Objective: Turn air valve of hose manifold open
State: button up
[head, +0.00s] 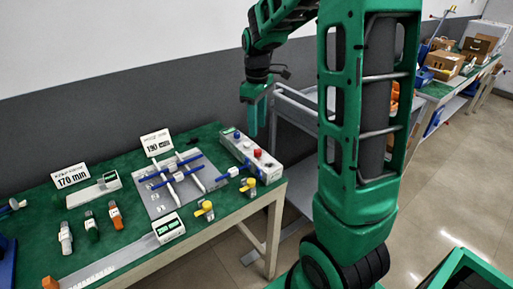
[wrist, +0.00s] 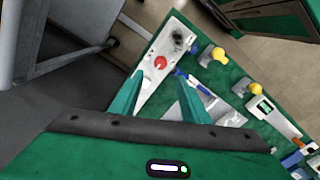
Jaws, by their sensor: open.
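My gripper (head: 256,112) hangs over the back right of the green workbench, fingers pointing down. In the wrist view its two green fingers (wrist: 160,100) are apart with nothing between them. A pale long box (head: 250,155) with a red knob lies below and beyond it; the red knob (wrist: 160,62) shows just past the fingertips in the wrist view. A grey plate (head: 152,203) carries white tubes and blue bars. I cannot tell which part is the manifold's air valve.
The green bench top (head: 120,165) also holds label signs (head: 157,143), several small bottle-like items (head: 90,225) and a long scale-like strip (head: 120,266). A grey cart frame (head: 300,110) stands beside its right end. Another bench (head: 440,85) with boxes is far right.

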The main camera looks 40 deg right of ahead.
aim_at(258, 149)
notch_tip(258, 149, down, 10)
jog(key=shift+d, duration=0.1)
dwell(0.4)
jog(key=shift+d, duration=0.1)
jog(key=c, duration=1.1)
